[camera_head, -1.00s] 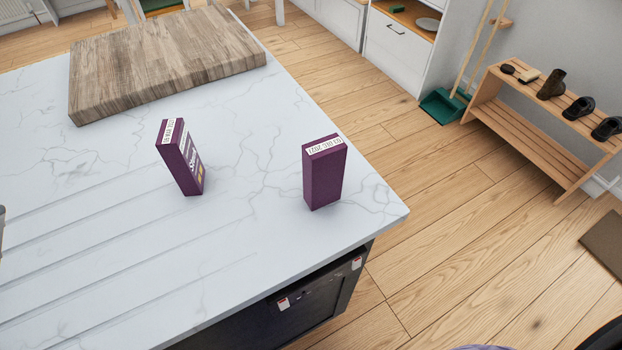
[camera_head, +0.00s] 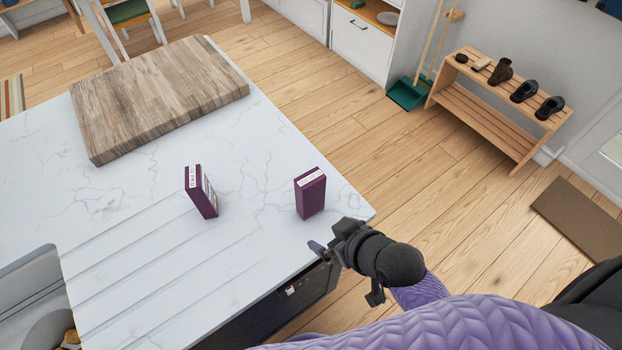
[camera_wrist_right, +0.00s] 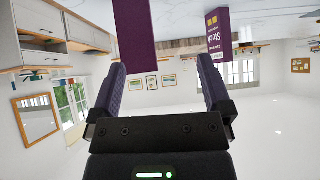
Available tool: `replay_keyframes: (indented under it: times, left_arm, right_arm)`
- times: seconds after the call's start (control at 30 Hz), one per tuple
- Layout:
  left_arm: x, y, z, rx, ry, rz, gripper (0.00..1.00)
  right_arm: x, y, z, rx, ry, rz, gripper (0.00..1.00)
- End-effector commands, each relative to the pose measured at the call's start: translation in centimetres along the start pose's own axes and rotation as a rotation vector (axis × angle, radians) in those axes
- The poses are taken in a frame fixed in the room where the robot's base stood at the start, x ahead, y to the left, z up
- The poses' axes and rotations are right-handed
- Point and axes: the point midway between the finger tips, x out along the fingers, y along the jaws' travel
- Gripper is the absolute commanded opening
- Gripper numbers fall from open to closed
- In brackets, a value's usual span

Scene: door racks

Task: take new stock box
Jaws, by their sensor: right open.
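Two purple boxes stand upright on the white marble counter. The left box (camera_head: 201,191) has a white date label on top and printing on its right side. The right box (camera_head: 311,193) also has a white top label and a plain purple front. The labels are too small to read now. My right gripper (camera_head: 330,242) is open and empty at the counter's front edge, just in front of the right box. In the right wrist view, turned upside down, the plain box (camera_wrist_right: 127,35) is close ahead between the open fingers (camera_wrist_right: 162,78); the printed "Stock" box (camera_wrist_right: 218,38) is farther right.
A thick wooden board (camera_head: 160,98) lies at the counter's back. A sink (camera_head: 32,300) is at the lower left. The counter (camera_head: 255,150) is clear around the boxes. A shoe rack (camera_head: 500,105) and a green dustpan (camera_head: 407,93) stand on the floor to the right.

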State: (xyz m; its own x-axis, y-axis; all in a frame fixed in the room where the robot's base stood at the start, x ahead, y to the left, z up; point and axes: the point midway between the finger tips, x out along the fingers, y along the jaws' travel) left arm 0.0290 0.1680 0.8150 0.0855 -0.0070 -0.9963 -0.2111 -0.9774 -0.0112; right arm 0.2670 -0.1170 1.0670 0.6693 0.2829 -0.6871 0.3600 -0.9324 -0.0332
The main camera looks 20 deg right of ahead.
Motion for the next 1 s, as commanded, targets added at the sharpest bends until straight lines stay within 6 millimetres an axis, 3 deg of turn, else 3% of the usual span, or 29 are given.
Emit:
replay_keyframes:
  times: [0.1, 0.3, 0.8, 1.0]
  left_arm:
    - [-0.3, 0.0, -0.1, -0.001, 0.0, -0.001, 0.59]
    - [-0.3, -0.1, -0.1, -0.001, 0.0, -0.002, 0.59]
    - [2.1, -0.2, 0.3, 0.003, -0.003, -0.003, 0.59]
    - [2.0, -0.2, 0.2, 0.004, -0.002, -0.003, 0.59]
  right_arm:
    - [1.0, 1.3, -2.1, -0.009, 0.178, 0.006, 1.0]
    - [1.8, 3.6, -3.8, 0.0, 0.357, 0.06, 1.0]
    - [10.4, 4.4, -6.8, 0.002, 0.368, 0.064, 1.0]
    - [10.8, 4.4, -7.1, 0.001, 0.366, 0.063, 1.0]
